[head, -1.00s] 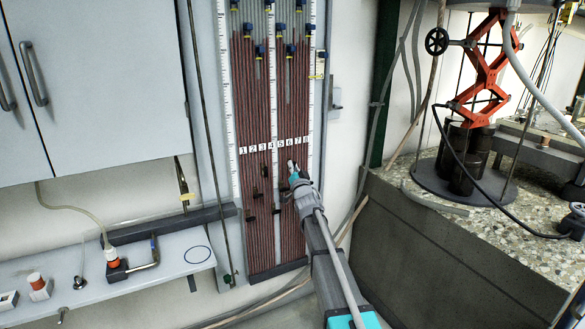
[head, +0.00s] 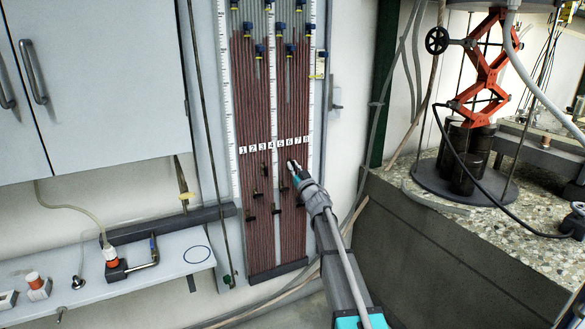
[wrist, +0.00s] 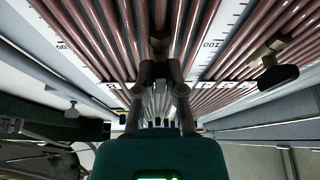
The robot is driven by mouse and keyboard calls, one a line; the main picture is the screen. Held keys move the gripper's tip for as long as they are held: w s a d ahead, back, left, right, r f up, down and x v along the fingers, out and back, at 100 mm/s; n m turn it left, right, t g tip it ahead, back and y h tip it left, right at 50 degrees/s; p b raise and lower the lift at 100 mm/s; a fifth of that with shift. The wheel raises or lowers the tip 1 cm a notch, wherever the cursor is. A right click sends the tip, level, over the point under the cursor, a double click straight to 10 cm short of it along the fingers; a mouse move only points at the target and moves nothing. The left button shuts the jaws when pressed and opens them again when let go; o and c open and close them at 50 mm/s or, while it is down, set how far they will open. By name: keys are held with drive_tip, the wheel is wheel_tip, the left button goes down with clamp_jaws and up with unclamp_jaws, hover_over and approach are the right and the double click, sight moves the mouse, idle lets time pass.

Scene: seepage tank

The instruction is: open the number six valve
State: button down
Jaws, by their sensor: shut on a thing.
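The manometer board (head: 311,110) carries several red tubes, with number labels 1 to 8 (head: 275,147) across it. My gripper (head: 292,165) is just below label 6 in the head view. In the wrist view my gripper (wrist: 160,70) is shut on the number six valve, whose brown body (wrist: 160,46) shows just beyond the fingertips. The handle is mostly hidden between the fingers, so its angle cannot be told.
Another valve with a black handle (wrist: 278,76) is close by on the right in the wrist view. More small valves dot the tubes lower on the board. A stone-topped bench (head: 400,215) stands right of my arm, and a white shelf (head: 180,262) is at left.

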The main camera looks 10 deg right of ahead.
drive_tip(key=shift+n, duration=0.5)
drive_tip(key=c, duration=0.7)
unclamp_jaws()
drive_tip(key=shift+c, duration=0.2)
drive_tip(key=shift+m, duration=0.6)
